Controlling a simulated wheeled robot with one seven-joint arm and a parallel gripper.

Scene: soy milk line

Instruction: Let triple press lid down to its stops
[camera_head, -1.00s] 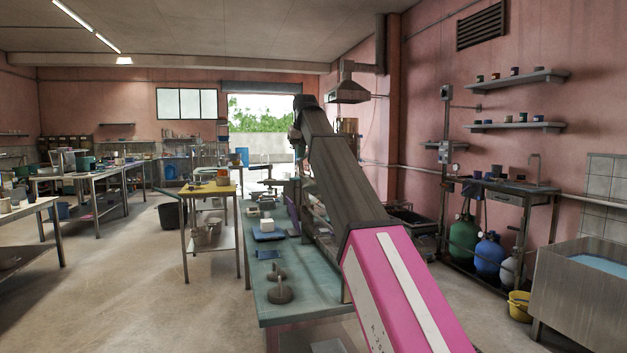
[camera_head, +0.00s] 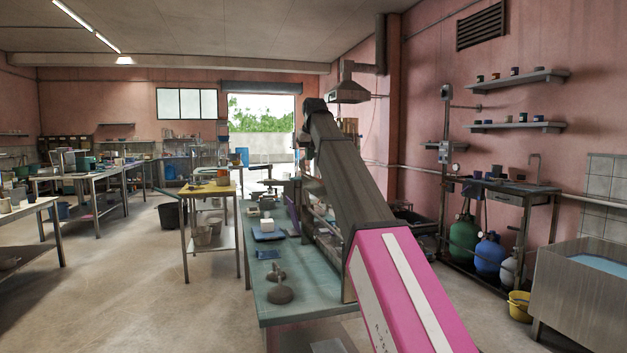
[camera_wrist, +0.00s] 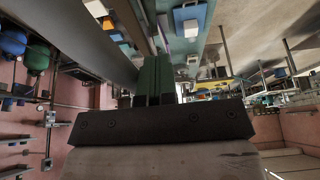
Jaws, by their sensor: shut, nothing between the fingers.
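My gripper (camera_wrist: 153,82) shows in the wrist view as two dark green fingers lying side by side, shut with nothing between them. In the head view I cannot make it out clearly, as my arm covers that area. I cannot pick out the triple press or its lid with certainty in either view. A teal worktable (camera_head: 305,308) stands in front of me in the head view. Two round grey knobbed weights (camera_head: 280,295) sit on its near end. A blue tray (camera_head: 268,236) with a white block (camera_head: 267,225) lies further back, and it also shows in the wrist view (camera_wrist: 203,14).
A small blue mat (camera_head: 268,255) lies between the weights and tray. A yellow-topped table (camera_head: 208,189) stands to the left. A sink stand (camera_head: 508,188) with gas cylinders (camera_head: 490,253) and a metal tank (camera_head: 575,290) stand right. The floor at left front is clear.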

